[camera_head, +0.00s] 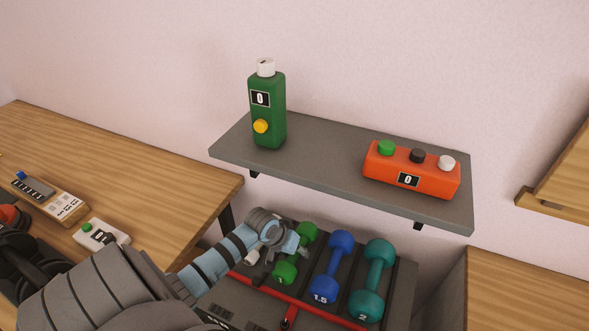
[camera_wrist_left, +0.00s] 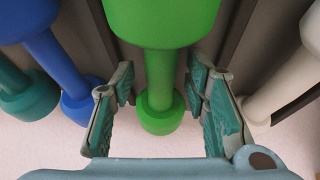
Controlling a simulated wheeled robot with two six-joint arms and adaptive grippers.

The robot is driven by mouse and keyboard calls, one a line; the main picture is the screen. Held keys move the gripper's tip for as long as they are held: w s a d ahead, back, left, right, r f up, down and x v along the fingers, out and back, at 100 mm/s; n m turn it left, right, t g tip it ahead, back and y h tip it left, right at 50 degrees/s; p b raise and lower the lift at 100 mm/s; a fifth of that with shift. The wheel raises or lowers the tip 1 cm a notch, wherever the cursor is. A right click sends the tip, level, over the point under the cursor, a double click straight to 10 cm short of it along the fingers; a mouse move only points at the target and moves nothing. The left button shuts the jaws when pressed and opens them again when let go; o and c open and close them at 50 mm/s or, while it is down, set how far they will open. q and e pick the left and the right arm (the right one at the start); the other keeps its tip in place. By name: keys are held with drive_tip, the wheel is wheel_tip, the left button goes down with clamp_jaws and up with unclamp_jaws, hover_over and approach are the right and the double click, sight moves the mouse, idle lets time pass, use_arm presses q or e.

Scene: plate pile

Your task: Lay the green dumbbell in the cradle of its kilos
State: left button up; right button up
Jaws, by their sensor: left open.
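The green dumbbell (camera_head: 307,233) lies lengthwise on the rack (camera_head: 405,290), between a white dumbbell (camera_head: 251,257) and a blue one. My left gripper (camera_head: 285,246) is over it and hides the middle of it in the head view. In the left wrist view the green dumbbell's handle (camera_wrist_left: 160,75) runs between my open fingers, with a finger apart from it on each side. Dark dividers flank the dumbbell there. I cannot tell how fully it rests in the cradle. My right gripper is out of view.
The blue dumbbell (camera_head: 331,266), marked 1.5, and the teal dumbbell (camera_head: 371,281), marked 2, lie to the right. A grey shelf (camera_head: 330,168) above bears a green device (camera_head: 267,110) and an orange button box (camera_head: 411,170). Wooden desks flank the rack.

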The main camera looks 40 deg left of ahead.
use_arm(q)
drive_tip(key=shift+s+r, duration=0.1)
drive_tip(key=shift+r, duration=0.3)
drive_tip(key=p+v, duration=0.4)
drive_tip(key=v, duration=0.7)
drive_tip(key=shift+a+r, duration=0.1)
drive_tip(key=shift+r, duration=0.05)
drive_tip(key=shift+s, duration=0.1)
